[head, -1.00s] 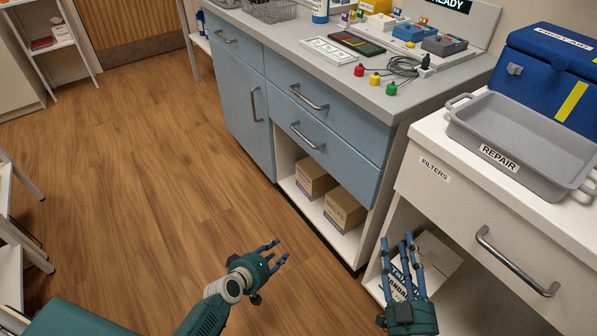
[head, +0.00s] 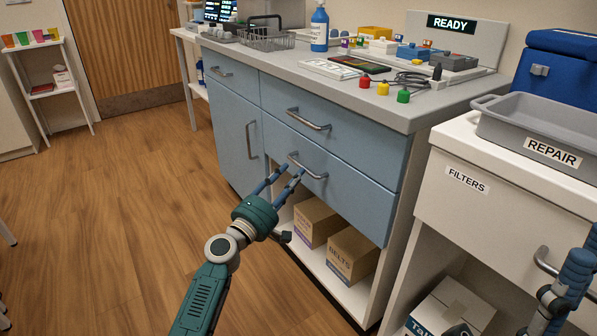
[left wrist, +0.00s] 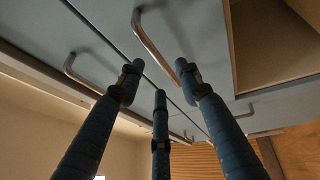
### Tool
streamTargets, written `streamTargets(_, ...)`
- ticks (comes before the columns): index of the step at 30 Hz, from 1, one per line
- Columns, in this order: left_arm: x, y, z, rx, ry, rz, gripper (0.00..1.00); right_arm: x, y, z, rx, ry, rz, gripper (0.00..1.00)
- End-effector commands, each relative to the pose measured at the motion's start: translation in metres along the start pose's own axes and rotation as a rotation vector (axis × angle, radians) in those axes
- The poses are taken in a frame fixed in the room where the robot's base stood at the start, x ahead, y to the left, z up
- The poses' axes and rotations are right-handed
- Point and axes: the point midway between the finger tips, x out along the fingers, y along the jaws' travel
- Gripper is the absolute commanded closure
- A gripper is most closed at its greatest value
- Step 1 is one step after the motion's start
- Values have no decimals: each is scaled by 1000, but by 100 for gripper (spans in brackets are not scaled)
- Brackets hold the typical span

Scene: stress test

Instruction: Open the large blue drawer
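The blue cabinet has two wide drawers, an upper one (head: 350,139) and a lower one (head: 350,190), both closed. The lower drawer's metal bar handle (head: 308,166) is right by my left gripper (head: 291,171). That gripper is open, its fingers pointing up at the handle's left part. In the left wrist view three spread fingers (left wrist: 160,95) reach toward a bar handle (left wrist: 153,40), with nothing visibly gripped; contact is unclear. A second handle (left wrist: 88,72) shows beyond. My right gripper (head: 572,280) is partly cut off at the right edge, so its opening is unclear.
Cardboard boxes (head: 352,256) stand on the open shelf below the drawers. The blue door (head: 236,140) is closed on the left. A white FILTERS drawer unit (head: 480,205) with a grey REPAIR tray (head: 545,120) stands at right. The wooden floor at left is clear.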

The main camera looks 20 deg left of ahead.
Motion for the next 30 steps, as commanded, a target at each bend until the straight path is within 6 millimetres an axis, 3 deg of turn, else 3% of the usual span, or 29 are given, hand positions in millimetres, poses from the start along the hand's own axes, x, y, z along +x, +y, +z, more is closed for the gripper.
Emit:
streamTargets(7,35,-1,0,0,0,0,65,-7,0,2,0,-1,0,60)
streamTargets(19,42,-1,0,0,0,-2,65,-7,0,2,0,-2,0,60)
streamTargets(24,42,-1,0,0,0,-2,99,-7,0,2,0,-2,0,60)
streamTargets(30,42,-2,1,0,0,-2,100,-7,0,2,0,-2,0,60)
